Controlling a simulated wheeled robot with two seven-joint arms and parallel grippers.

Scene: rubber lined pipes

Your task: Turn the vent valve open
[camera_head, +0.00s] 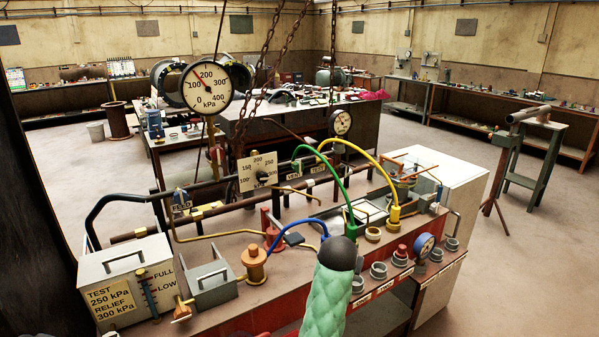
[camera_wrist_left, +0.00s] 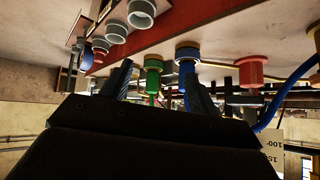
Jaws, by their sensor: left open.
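In the wrist view my left gripper (camera_wrist_left: 156,84) is open, with its two dark fingers apart. A green plug (camera_wrist_left: 153,78) shows between the fingers, and a blue plug (camera_wrist_left: 187,60) is beside the right-hand finger; I cannot tell whether they touch. In the head view a green hose (camera_head: 342,187) and a blue hose (camera_head: 283,233) run down to the bench front. A green padded shape (camera_head: 327,300) with a dark rounded end hides part of that area. Small labels (camera_head: 296,172) stand on the rear pipes, too small to read surely. I cannot tell which part is the vent valve. My right gripper is not in view.
A yellow hose (camera_head: 372,160) arches over the bench. Grey cups (camera_head: 378,271), a blue-rimmed gauge (camera_head: 424,244) and a red fitting (camera_head: 400,255) line the right front. A dial gauge (camera_head: 207,88) stands high at left. A grey box (camera_head: 125,282) occupies the left end. Chains hang behind.

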